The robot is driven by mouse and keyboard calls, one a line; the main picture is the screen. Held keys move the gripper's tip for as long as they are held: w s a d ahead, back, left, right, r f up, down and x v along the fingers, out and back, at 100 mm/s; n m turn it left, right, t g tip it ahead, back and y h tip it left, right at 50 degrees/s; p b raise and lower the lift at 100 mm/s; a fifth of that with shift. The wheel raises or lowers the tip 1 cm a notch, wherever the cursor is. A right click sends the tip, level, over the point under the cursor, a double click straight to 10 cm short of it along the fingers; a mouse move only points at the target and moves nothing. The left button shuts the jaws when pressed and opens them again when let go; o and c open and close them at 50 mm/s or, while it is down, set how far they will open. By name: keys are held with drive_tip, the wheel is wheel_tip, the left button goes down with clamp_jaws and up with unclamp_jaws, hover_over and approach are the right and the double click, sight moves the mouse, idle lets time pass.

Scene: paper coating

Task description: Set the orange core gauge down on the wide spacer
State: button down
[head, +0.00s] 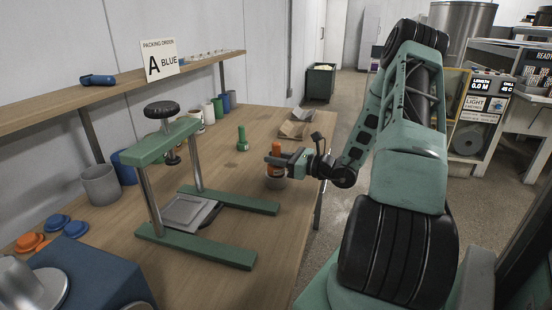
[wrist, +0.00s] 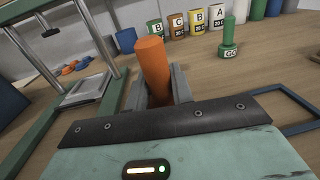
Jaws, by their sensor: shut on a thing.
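The orange core gauge (head: 276,148) is upright between the fingers of my gripper (head: 278,160), near the right edge of the wooden table. In the wrist view the orange shaft (wrist: 153,65) stands between the two grey fingers (wrist: 158,92), which are shut on it. A short grey round piece (head: 275,183), which looks like the wide spacer, is directly below the gauge in the head view. I cannot tell whether the gauge touches it. The gauge's lower end and the spacer are hidden in the wrist view.
A green gauge (head: 242,140) stands farther back on the table (head: 235,235). A green press frame (head: 160,145) with a grey plate stands to the left. Brown paper pieces (head: 293,128) lie behind my gripper. Several labelled cups (wrist: 195,19) line the back.

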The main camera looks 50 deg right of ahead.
idle(0.3)
drive_tip(key=c, duration=1.1)
unclamp_jaws()
drive_tip(key=shift+c, duration=0.2)
drive_tip(key=shift+f, duration=0.1)
drive_tip(key=b+v, duration=0.1)
drive_tip(key=v, duration=1.6)
drive_tip(key=shift+s+b, duration=0.2)
drive_tip(key=shift+b, duration=0.15)
